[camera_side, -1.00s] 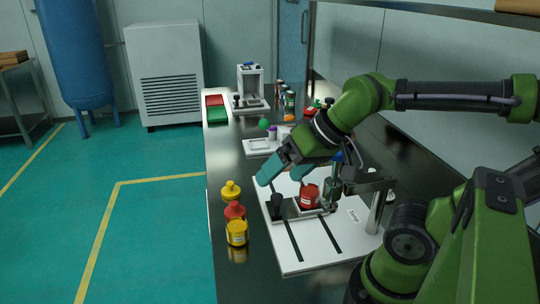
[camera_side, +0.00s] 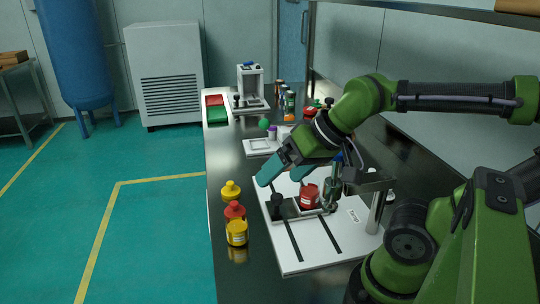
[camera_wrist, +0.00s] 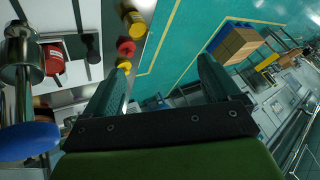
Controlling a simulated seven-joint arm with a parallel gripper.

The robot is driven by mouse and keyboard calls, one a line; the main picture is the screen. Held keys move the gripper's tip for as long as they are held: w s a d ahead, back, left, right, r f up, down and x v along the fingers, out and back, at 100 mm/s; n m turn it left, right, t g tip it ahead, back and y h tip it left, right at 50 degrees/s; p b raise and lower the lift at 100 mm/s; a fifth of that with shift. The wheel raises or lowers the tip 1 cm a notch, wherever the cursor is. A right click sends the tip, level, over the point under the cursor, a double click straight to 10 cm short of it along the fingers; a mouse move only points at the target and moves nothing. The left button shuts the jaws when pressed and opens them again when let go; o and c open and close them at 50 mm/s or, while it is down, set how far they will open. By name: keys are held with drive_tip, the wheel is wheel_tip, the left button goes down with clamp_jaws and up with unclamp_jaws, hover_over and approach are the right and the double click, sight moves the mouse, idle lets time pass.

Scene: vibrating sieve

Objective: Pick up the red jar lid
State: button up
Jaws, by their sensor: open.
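The red jar lid (camera_side: 235,211) has a small raised knob and rests on the dark bench near its left edge, between a yellow lid and a yellow jar. It also shows in the wrist view (camera_wrist: 125,47), beyond the left finger's tip. My gripper (camera_side: 283,180) has teal fingers spread apart with nothing between them. It hangs above the bench, to the right of and farther back than the red lid, and does not touch it. In the wrist view, my gripper (camera_wrist: 162,66) is open, with floor showing between the fingers.
The yellow lid (camera_side: 231,190) is just behind the red one, and the yellow jar (camera_side: 237,232) just in front. A red jar (camera_side: 309,196) stands on the sieve device, on a white board (camera_side: 305,258), close to my gripper. A metal post (camera_side: 376,212) rises at the right.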

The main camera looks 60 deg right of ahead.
drive_tip(key=shift+o, duration=0.7)
drive_tip(key=n+g+h, duration=0.2)
drive_tip(key=g, duration=0.5)
hover_over(234, 203)
wheel_tip(234, 203, down, 7)
drive_tip(key=f, duration=1.1)
drive_tip(key=shift+s+a, duration=0.1)
drive_tip(key=shift+s, duration=0.1)
drive_tip(key=shift+w+f, duration=0.15)
drive_tip(key=shift+f, duration=1.45)
drive_tip(key=shift+w+f, duration=0.1)
drive_tip(key=shift+f, duration=1.45)
drive_tip(key=c, duration=1.1)
